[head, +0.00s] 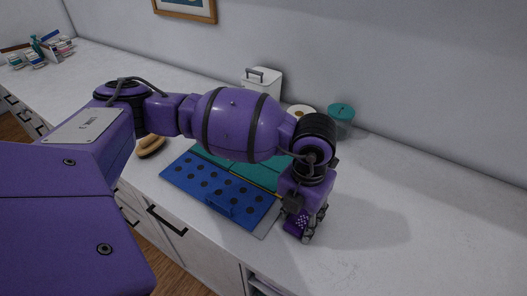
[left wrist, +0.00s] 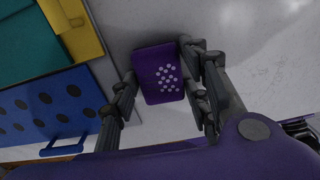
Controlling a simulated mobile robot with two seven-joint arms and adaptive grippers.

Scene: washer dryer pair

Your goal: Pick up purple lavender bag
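The purple lavender bag (left wrist: 160,76) is a small dark purple block with a patch of white dots. In the left wrist view it sits between the two fingers of my left gripper (left wrist: 158,62), whose tips press against its left and right sides. In the head view the bag (head: 295,224) shows partly at the end of my left gripper (head: 306,228), above the white counter; the fingers hide part of it. I cannot tell whether it touches the counter. My right gripper is not in view.
A blue dotted case (head: 215,187) and a teal case lie just left of the gripper on the counter (head: 430,220). A brown brush (head: 150,146) lies farther left. The counter's right side is clear.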

